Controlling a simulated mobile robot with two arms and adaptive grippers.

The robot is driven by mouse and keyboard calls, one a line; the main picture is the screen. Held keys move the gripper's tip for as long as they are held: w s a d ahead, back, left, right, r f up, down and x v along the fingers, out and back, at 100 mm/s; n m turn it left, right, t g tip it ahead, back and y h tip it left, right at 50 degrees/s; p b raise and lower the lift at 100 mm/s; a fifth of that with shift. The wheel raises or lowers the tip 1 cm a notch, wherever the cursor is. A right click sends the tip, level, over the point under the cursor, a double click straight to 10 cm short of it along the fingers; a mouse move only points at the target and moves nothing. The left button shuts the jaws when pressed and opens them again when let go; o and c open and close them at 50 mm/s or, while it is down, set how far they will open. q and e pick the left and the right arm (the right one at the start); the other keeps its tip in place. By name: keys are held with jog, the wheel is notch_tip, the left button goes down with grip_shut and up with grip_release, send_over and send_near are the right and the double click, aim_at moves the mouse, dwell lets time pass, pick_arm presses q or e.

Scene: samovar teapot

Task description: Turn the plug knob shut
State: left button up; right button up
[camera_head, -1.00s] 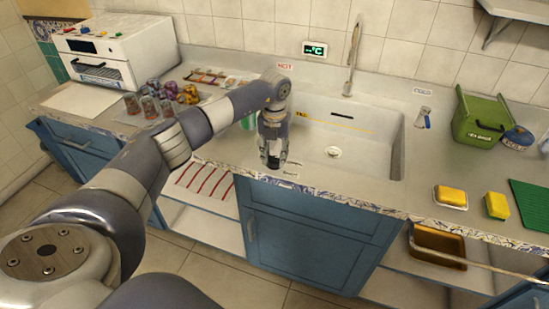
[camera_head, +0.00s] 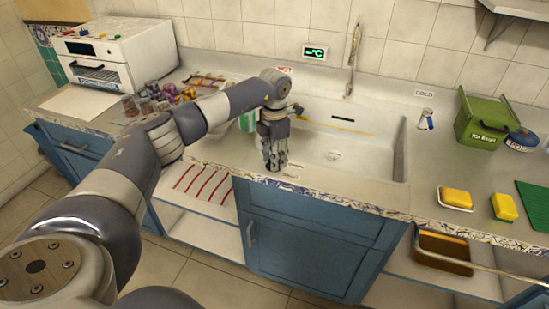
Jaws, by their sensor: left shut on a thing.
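My left gripper (camera_head: 274,164) points straight down at the front rim of the sink (camera_head: 365,165). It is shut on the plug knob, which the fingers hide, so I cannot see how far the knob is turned. A small printed label lies on the rim just beside the fingertips. The drain (camera_head: 333,156) shows in the floor of the basin. My right gripper is not in view.
The tap (camera_head: 352,60) stands behind the sink. A green and white thing (camera_head: 247,121) is partly hidden behind my arm. Several cups (camera_head: 150,105) stand left.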

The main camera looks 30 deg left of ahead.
pick_arm(q)
jog(key=shift+m, duration=0.6)
jog(key=o, duration=1.1)
notch_tip(320, 180, up, 12)
